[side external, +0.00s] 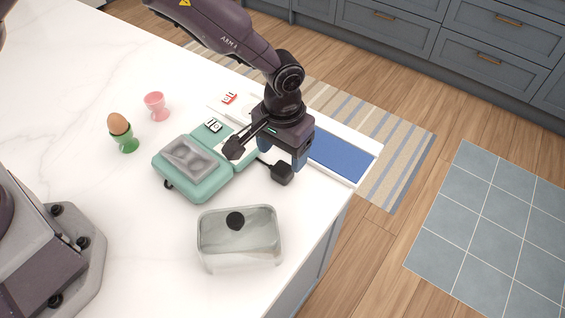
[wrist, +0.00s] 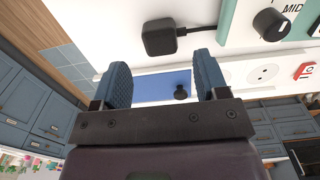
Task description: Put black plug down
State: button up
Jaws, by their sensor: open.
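The black plug (side external: 281,174) is a small rounded block on the white counter, near its front edge. In the wrist view the plug (wrist: 158,37) lies just beyond my fingertips, and a short black cord runs from it toward the teal appliance (side external: 190,187). My gripper (side external: 283,153) is over the counter close to the plug. In the wrist view its two blue fingers (wrist: 161,62) are spread apart with nothing between them. The plug is outside the fingers; whether one touches it is hard to tell.
A glass box (side external: 240,245) with a black knob stands in front. A white board with a blue panel (side external: 343,158) lies along the counter edge; the wrist view shows its socket (wrist: 263,74) and red switch (wrist: 305,70). A green cup with an egg (side external: 120,126) and a pink cup (side external: 155,104) stand left.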

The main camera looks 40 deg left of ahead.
aim_at(282, 167)
jog(key=s+a+r+t, duration=0.1)
jog(key=a+r, duration=0.2)
jog(key=r, duration=0.5)
jog(key=a+r, duration=0.2)
jog(key=r, duration=0.6)
jog(key=s+a+r+t, duration=0.2)
jog(key=s+a+r, duration=0.4)
jog(key=a+r, duration=0.3)
jog(key=s+a+r+t, duration=0.1)
jog(key=s+a+r, duration=0.1)
jog(key=s+a, duration=0.2)
jog(key=s+a+r+t, duration=0.1)
jog(key=s+a, duration=0.3)
jog(key=s, duration=0.7)
jog(key=shift+s+r+t, duration=0.2)
jog(key=shift+r+t, duration=0.1)
jog(key=shift+r, duration=0.15)
